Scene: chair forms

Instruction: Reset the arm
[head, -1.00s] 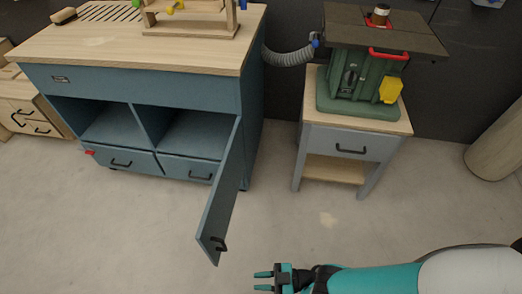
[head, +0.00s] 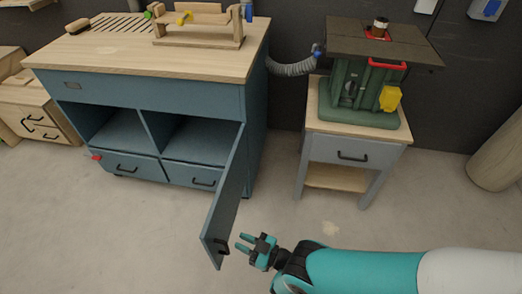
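My gripper (head: 243,243) is at the lower middle of the head view, with its two teal fingers apart and nothing between them. It points left, towards the open door (head: 224,200) of the blue workbench. The fingertips are just right of the black door handle (head: 221,247); I cannot tell whether they touch it. My teal and white arm (head: 375,271) reaches in from the lower right.
The blue workbench (head: 160,87) has open shelves, two drawers and a wooden top with a wooden frame (head: 200,35). A green machine (head: 362,95) stands on a small grey table (head: 345,148). Bare floor (head: 80,230) lies in front.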

